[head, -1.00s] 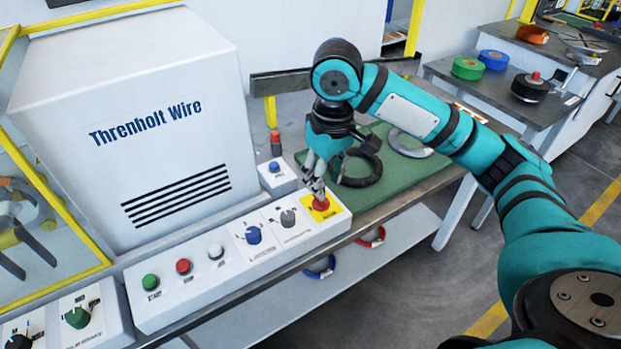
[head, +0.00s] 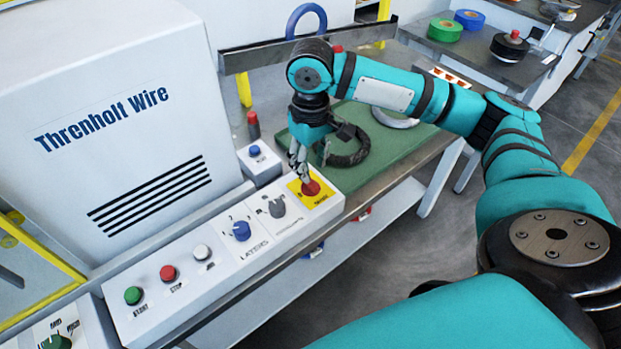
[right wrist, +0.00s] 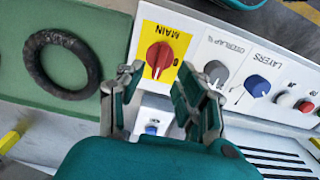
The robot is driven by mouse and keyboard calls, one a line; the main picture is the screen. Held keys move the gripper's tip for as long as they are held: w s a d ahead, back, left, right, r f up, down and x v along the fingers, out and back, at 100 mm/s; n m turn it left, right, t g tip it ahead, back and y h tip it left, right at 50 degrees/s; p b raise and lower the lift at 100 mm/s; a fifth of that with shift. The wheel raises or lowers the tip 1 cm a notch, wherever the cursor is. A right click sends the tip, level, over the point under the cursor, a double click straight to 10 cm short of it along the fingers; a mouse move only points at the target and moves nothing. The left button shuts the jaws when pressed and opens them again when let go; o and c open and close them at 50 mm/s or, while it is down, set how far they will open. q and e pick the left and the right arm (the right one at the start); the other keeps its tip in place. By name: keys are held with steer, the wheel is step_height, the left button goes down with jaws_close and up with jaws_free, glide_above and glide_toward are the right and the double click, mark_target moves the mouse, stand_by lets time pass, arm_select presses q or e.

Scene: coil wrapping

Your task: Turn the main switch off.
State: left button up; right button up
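The main switch (head: 311,187) is a red rotary knob on a yellow plate at the right end of the white control panel (head: 190,310). It also shows in the right wrist view (right wrist: 159,56), where the plate reads MAIN upside down and the knob's grip bar runs roughly up and down the picture. My right gripper (head: 302,178) points down at the knob, its fingertips close above it. In the right wrist view the gripper (right wrist: 158,80) has its fingers apart with nothing between them; contact with the knob cannot be told. My left gripper is not in view.
Beside the switch are a grey knob (head: 276,207), a blue knob (head: 241,230) and white, red and green buttons. A dark coil (head: 349,146) lies on the green mat (head: 425,135) behind the gripper. The white machine (head: 95,60) stands at left.

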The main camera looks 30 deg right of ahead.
mark_target(311, 185)
step_height(311, 185, down, 4)
steer(key=shift+f, duration=0.55)
steer(key=c, duration=0.6)
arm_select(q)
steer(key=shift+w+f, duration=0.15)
arm_select(e)
jaws_close()
